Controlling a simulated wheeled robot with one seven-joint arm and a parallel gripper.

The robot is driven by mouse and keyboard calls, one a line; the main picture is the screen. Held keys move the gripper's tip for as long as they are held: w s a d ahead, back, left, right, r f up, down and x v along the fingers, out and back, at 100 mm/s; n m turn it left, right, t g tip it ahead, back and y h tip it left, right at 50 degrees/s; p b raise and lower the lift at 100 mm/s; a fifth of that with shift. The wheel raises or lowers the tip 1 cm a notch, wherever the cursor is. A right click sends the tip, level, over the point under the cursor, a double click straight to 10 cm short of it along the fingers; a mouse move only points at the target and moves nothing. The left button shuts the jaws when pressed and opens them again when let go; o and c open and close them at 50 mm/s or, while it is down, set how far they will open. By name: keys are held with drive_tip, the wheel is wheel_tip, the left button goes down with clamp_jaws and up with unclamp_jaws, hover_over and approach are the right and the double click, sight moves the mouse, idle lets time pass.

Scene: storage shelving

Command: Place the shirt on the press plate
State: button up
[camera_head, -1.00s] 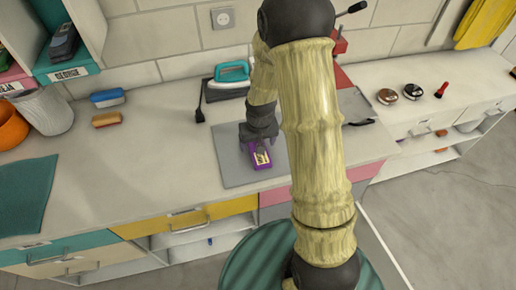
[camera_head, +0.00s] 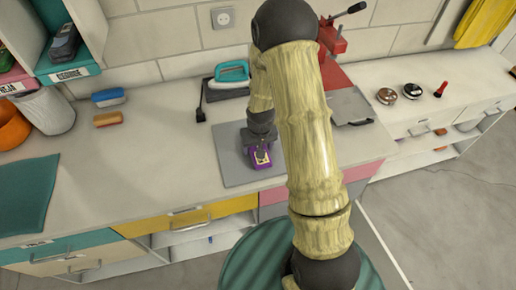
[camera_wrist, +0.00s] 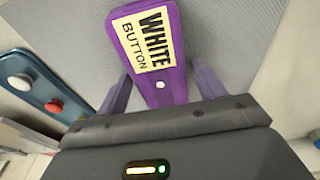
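No garment is clearly recognisable as the shirt; a flat teal cloth (camera_head: 25,195) lies at the left of the counter. A metal plate (camera_head: 351,105) lies at the right, in front of a red lever press (camera_head: 331,42); I cannot tell if it is the press plate. My gripper (camera_head: 261,150) is low over a grey mat (camera_head: 236,172), pointing down. In the wrist view its fingers (camera_wrist: 163,92) stand apart on either side of a purple block (camera_wrist: 163,75) labelled "WHITE BUTTON", with a gap visible at the left. Finger contact cannot be seen.
The wrist view shows a blue panel (camera_wrist: 38,90) with white and red buttons. Round tins (camera_head: 400,92) stand on the right counter.

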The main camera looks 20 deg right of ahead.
drive_tip(key=c, duration=0.9)
drive_tip(key=shift+r, duration=0.1)
wheel_tip(320, 180, up, 10)
drive_tip(key=shift+f+b, duration=0.1)
drive_tip(key=shift+b, duration=0.6)
